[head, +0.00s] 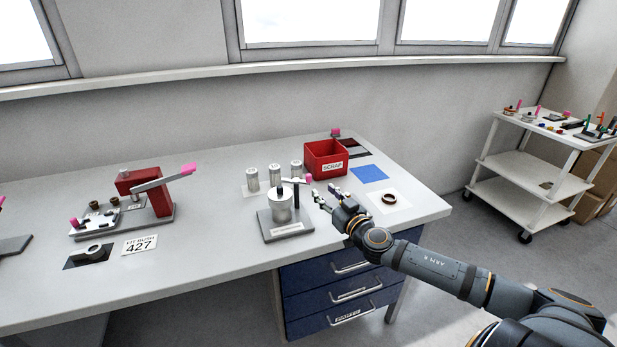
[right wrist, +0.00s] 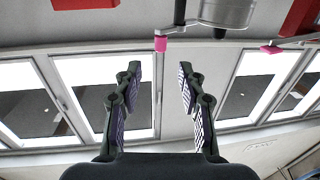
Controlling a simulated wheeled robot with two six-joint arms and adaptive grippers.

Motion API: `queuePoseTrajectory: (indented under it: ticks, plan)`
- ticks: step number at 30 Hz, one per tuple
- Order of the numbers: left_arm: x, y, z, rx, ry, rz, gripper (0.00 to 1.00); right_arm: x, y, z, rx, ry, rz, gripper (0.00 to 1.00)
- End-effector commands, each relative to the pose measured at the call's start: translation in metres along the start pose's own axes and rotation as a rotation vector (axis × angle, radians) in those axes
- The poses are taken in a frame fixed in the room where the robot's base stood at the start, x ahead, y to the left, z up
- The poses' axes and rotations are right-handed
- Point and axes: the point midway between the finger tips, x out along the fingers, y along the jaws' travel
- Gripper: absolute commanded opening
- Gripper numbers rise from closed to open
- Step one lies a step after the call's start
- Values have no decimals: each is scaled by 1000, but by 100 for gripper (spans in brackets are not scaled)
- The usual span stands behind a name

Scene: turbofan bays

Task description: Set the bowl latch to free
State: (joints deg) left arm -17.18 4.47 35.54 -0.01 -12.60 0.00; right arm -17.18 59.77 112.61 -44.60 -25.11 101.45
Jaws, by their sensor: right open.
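A grey metal bowl (head: 281,209) stands upright on a dark base plate (head: 287,228) with a label too small to read. A latch arm with a pink tip (head: 308,181) sticks out to its right near the top. In the right wrist view the pink tip (right wrist: 161,44) lies just beyond and between the fingertips, apart from them, and the bowl (right wrist: 225,12) is behind it. My right gripper (head: 324,194) is open and empty, just right of the pink tip; its spread fingers show in the right wrist view (right wrist: 158,72). My left gripper is not in view.
Several metal cylinders (head: 274,174) stand behind the bowl. A red SCRAP bin (head: 325,159) is behind my right gripper. A dark ring (head: 389,198) lies on a white sheet near a blue mat (head: 369,174). A red press (head: 147,194) with a pink-tipped lever stands left.

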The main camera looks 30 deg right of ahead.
Motion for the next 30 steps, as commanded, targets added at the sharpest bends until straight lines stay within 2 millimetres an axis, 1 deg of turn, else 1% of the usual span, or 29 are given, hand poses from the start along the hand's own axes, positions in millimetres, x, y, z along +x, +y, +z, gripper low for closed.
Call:
queuePoseTrajectory:
  ticks: [4, 7, 11, 12, 15, 16, 17, 23, 24, 25, 29, 30]
  plan:
    - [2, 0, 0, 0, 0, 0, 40, 2, 0, 0, 4, 2, -11, 40]
    - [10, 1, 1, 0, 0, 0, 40, 5, 0, 2, 5, 4, -7, 40]
    - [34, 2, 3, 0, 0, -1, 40, 16, 1, 7, 5, 7, -3, 40]
    - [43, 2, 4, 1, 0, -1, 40, 20, 1, 8, 6, 8, -3, 40]
    - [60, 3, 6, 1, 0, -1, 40, 30, 0, 6, 6, 8, -7, 40]
    - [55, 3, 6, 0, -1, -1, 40, 33, 2, 2, 11, 5, 0, 40]
    - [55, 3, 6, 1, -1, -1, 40, 36, 3, 1, 11, 4, 2, 40]
    - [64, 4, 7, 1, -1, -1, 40, 56, -1, -1, 15, 9, -7, 40]
    - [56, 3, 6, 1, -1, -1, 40, 61, 1, -5, 16, 5, -2, 40]
    - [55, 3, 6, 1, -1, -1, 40, 64, 2, -5, 17, 4, -1, 40]
    - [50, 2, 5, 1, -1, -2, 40, 80, 0, -5, 16, 5, -6, 40]
    - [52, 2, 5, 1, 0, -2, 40, 85, 0, -2, 15, 5, -5, 40]
